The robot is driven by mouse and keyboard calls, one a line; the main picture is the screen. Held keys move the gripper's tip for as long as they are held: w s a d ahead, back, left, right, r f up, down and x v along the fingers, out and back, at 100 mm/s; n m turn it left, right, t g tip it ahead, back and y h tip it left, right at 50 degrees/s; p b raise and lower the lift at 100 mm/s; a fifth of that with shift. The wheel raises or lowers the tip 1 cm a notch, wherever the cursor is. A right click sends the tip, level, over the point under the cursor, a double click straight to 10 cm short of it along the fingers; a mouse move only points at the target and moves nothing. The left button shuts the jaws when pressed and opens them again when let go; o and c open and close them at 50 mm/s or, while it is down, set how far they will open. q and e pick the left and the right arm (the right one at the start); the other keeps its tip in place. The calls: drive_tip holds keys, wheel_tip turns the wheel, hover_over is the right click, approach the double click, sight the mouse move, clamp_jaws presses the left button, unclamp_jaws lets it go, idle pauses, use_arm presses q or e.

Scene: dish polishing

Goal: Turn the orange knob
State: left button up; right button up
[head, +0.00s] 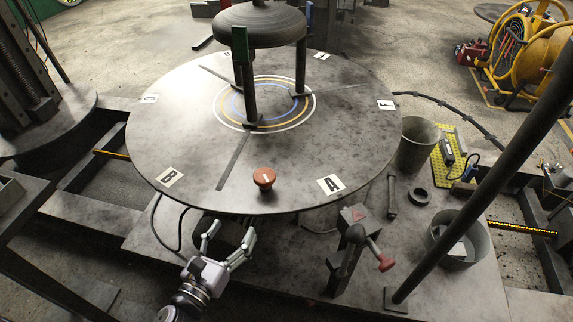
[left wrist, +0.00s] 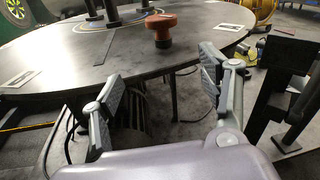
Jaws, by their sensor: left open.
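The orange knob (head: 264,177) stands on the near part of a round grey table (head: 330,120), between the labels B and A. It also shows in the left wrist view (left wrist: 161,27), upright on a short dark base near the table's edge. My left gripper (head: 230,229) is open and empty, just in front of the table's near edge and below and left of the knob in the head view. In the left wrist view its two fingers (left wrist: 160,88) are spread wide, with the knob beyond them and apart from them. My right gripper is not in view.
A dark post fixture (head: 262,25) stands at the table's middle. A lever with a red handle (head: 386,262) stands in front of the table at right. Buckets (head: 416,145) and a dark diagonal pole (head: 480,185) are farther right. The tabletop around the knob is clear.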

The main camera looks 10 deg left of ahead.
use_arm(q)
drive_tip(key=r+m, duration=0.1)
drive_tip(key=r, duration=0.1)
drive_tip(key=p, duration=0.4)
approach(265, 175)
drive_tip(key=w, duration=0.3)
drive_tip(key=w+d, duration=0.1)
drive_tip(key=w, duration=0.4)
drive_tip(key=shift+w+d+f, duration=0.15)
drive_tip(key=shift+w+f, duration=0.15)
drive_tip(key=shift+f, duration=0.05)
drive_tip(key=shift+w+d, duration=0.15)
drive_tip(key=shift+w, duration=0.45)
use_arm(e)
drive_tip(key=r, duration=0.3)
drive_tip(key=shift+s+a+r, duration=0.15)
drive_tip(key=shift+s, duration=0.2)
use_arm(q)
drive_tip(key=shift+c, duration=0.3)
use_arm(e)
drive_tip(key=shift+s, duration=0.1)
use_arm(q)
drive_tip(key=shift+c, duration=0.6)
drive_tip(key=c, duration=1)
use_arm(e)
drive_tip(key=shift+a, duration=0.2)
